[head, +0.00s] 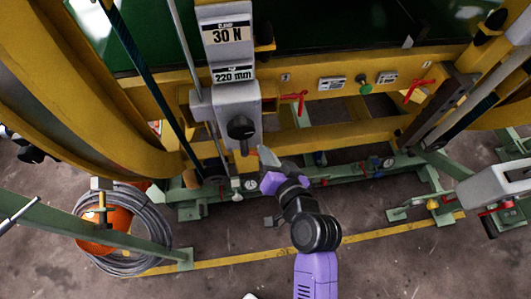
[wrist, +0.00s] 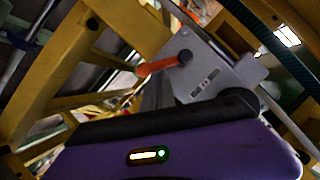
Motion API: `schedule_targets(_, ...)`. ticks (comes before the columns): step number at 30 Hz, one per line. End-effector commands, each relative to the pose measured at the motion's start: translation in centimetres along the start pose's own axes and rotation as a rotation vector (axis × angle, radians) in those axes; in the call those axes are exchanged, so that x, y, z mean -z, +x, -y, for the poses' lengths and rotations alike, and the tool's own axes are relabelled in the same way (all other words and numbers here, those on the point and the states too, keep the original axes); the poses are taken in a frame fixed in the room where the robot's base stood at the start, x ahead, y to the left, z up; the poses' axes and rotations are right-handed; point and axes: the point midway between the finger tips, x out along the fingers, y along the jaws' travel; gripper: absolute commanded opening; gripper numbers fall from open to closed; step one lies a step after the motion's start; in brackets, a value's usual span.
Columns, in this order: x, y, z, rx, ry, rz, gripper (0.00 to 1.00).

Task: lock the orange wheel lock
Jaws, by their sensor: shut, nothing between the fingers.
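An orange lever (wrist: 155,66), which looks like the wheel lock, is joined by a dark pivot to a grey metal housing (wrist: 225,75) in the wrist view. It points left and slightly down from the pivot. In the head view the grey housing (head: 240,100) carries a black knob (head: 241,128), with a small orange part (head: 244,148) just below it. My gripper (head: 266,156) is shut and empty, just right of and below that part. Whether it touches the lever cannot be told.
Yellow frame beams (head: 350,133) stand behind the gripper. Red levers (head: 294,96) and a green button (head: 366,88) sit on the beam to the right. A coiled grey cable (head: 85,225) lies at the lower left. Green rails run low along the floor, which is open in front.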

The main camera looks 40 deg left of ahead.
Motion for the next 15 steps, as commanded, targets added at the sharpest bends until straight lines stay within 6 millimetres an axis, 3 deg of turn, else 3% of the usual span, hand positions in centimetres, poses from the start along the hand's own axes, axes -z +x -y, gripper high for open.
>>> schedule_targets(15,-2.7,1.2,-1.5,0.195,0.412,0.001,0.00)
